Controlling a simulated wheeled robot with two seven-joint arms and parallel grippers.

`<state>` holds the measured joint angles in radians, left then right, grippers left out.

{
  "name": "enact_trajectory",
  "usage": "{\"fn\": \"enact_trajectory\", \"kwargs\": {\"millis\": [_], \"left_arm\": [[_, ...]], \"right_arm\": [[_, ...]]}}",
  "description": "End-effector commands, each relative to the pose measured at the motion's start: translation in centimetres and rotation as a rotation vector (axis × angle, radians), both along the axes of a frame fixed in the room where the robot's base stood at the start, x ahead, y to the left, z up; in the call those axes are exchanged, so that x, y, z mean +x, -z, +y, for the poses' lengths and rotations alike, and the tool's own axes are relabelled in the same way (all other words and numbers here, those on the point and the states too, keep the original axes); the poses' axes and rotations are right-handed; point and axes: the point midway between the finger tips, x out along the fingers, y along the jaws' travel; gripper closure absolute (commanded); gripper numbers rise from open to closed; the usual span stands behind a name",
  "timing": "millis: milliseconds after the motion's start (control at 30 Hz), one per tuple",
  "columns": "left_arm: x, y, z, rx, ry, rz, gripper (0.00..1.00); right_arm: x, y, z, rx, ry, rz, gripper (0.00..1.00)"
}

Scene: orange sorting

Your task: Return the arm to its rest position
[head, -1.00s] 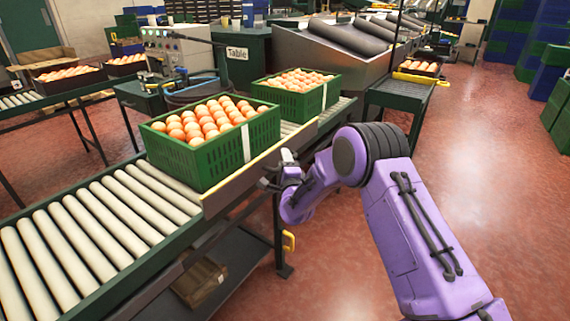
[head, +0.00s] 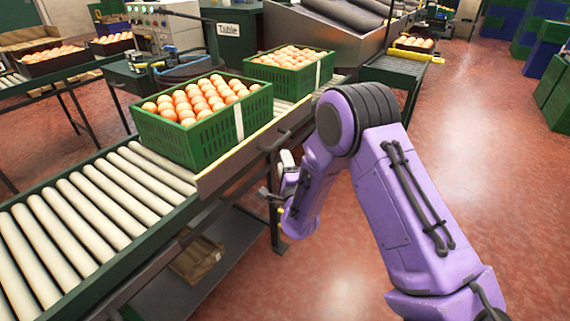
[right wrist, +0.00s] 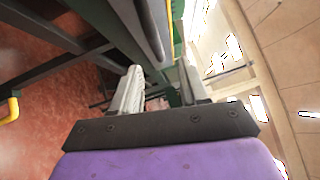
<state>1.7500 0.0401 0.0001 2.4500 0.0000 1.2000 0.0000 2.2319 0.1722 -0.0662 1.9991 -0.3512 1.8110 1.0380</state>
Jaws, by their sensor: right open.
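My purple right arm comes in from the lower right in the head view, bent at a dark ringed joint. Its gripper (head: 277,178) is beside the near edge of the roller conveyor (head: 97,222), low by the conveyor's side rail. In the right wrist view the two fingers of this gripper (right wrist: 162,90) stand apart, open, with nothing between them. The dark conveyor frame (right wrist: 125,20) shows beyond the fingers. My left gripper is not in the head view.
A green crate (head: 190,153) of oranges sits on the conveyor, left of my right gripper. A second green crate (head: 262,77) stands farther back. The red floor (head: 480,180) to the right is free.

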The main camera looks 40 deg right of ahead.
Motion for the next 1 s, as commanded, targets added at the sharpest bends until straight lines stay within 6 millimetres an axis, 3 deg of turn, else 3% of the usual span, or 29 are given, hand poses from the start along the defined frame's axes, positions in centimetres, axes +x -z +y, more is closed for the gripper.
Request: {"fn": "enact_trajectory", "kwargs": {"millis": [333,467,567,600,700,800,1000], "left_arm": [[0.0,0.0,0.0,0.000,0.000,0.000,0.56],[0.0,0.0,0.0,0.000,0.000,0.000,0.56],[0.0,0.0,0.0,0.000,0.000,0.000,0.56],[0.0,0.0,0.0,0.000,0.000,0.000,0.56],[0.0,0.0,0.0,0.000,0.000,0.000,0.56],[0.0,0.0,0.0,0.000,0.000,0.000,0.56],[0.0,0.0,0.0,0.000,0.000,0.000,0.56]], "right_arm": [[0.0,0.0,0.0,-0.011,0.001,0.006,0.56],[-0.3,1.9,0.4,-0.215,0.008,0.182,0.56],[-4.5,8.8,2.1,-0.506,-0.061,0.571,0.56],[-6.8,11.7,2.8,-0.595,-0.109,0.711,0.56],[-13.2,17.9,4.3,-0.769,-0.254,1.004,0.56],[-19.5,22.1,5.4,-0.880,-0.402,1.225,0.56],[-30.4,26.5,6.7,-0.949,-0.631,1.513,0.56]]}}
